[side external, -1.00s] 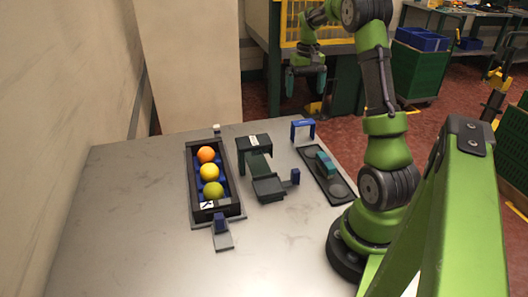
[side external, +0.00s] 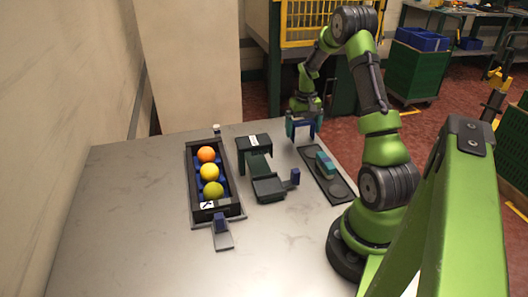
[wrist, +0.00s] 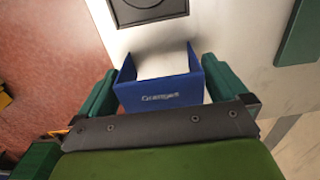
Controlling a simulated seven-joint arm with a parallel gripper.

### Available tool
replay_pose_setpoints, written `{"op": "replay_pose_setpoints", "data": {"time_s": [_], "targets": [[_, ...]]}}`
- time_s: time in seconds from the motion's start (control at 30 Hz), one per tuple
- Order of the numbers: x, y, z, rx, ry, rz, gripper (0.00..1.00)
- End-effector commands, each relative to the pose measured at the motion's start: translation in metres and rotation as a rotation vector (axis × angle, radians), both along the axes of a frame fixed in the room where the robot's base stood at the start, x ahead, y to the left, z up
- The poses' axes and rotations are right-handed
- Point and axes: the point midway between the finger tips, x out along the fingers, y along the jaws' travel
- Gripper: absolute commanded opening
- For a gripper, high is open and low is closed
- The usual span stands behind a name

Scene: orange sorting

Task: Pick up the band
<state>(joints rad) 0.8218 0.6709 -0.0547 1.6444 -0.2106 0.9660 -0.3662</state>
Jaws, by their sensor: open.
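The band is a blue U-shaped piece (wrist: 158,93) with white lettering on its front in the wrist view. In the side external view the band (side external: 303,125) is at the table's far edge, partly hidden by my gripper. My gripper (wrist: 160,84) is open, with one green finger on each side of the band. Whether the fingers touch it I cannot tell. In the side external view my gripper (side external: 303,122) is down at the band's height.
A dark tray (side external: 238,190) holds an orange, a yellow and a green ball. A dark stepped stand (side external: 268,188) is nearer the middle. A black plate with round recesses (side external: 343,190) carries a teal block (side external: 325,163). The table's left side is clear.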

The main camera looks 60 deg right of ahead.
Motion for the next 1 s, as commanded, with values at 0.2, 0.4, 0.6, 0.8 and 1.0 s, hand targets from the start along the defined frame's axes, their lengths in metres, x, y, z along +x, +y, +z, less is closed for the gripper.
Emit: {"op": "replay_pose_setpoints", "data": {"time_s": [0.2,0.4,0.6,0.8,1.0], "targets": [[0.000,0.000,-0.003,0.001,-0.001,0.000,1.00],[0.000,0.000,-0.003,-0.001,-0.001,0.000,0.77],[0.000,0.000,-0.003,-0.001,-0.001,0.000,0.57],[0.001,0.000,0.001,-0.002,-0.002,0.001,0.57],[0.001,0.000,0.033,-0.004,-0.004,0.002,0.57]]}}
